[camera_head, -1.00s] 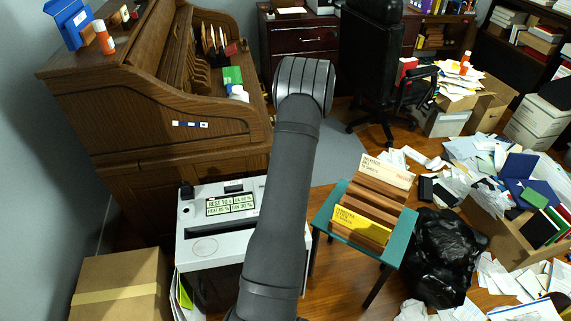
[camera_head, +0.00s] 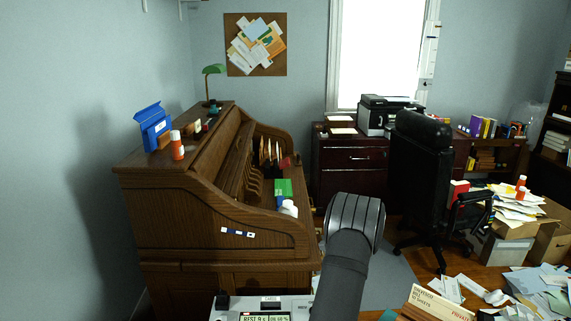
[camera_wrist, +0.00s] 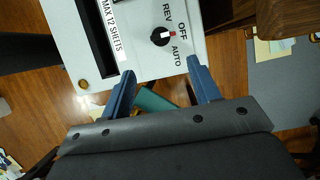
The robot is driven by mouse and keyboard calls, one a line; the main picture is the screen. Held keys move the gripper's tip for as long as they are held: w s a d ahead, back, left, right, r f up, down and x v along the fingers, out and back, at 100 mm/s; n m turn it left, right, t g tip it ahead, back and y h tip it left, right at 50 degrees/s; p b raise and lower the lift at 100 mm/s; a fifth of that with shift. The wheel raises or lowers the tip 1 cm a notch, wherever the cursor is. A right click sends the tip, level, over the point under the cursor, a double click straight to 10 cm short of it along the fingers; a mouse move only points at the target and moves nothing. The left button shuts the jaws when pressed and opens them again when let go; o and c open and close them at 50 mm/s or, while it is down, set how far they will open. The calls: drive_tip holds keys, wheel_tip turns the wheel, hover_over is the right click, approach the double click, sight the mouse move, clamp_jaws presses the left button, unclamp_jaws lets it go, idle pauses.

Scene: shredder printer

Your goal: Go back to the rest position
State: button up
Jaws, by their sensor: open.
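My gripper (camera_wrist: 162,90) shows in the wrist view with its two blue fingers apart and nothing between them. Past the fingertips is the white shredder top (camera_wrist: 145,12), with a dark slot, a "MAX 12 SHEETS" label and a rotary knob (camera_wrist: 160,37) marked REV, OFF and AUTO. In the head view only the shredder's top edge and display (camera_head: 264,315) show at the bottom. My dark arm rises in front of it there, and the gripper itself is not visible in that view.
A wooden roll-top desk (camera_head: 222,195) stands at the left, with a blue holder (camera_head: 152,125) and orange bottle (camera_head: 177,146) on top. A black office chair (camera_head: 420,180) and a printer (camera_head: 385,113) are behind. Papers litter the right floor. A teal-topped stand (camera_wrist: 152,103) is below the fingers.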

drive_tip(key=x, duration=1.2)
drive_tip(key=v, duration=1.8)
drive_tip(key=x, duration=1.8)
drive_tip(key=shift+f, duration=0.1)
drive_tip(key=shift+s+m+t, duration=0.2)
drive_tip(key=shift+m+t, duration=0.2)
drive_tip(key=shift+m, duration=0.7)
drive_tip(key=m+t, duration=0.1)
drive_tip(key=m, duration=0.2)
drive_tip(key=shift+m+h, duration=0.3)
drive_tip(key=m+t+h, duration=0.1)
drive_tip(key=m, duration=0.2)
drive_tip(key=m+t, duration=0.1)
drive_tip(key=m, duration=0.2)
drive_tip(key=shift+s+a+h, duration=0.2)
drive_tip(key=shift+h, duration=0.2)
drive_tip(key=shift+v, duration=2)
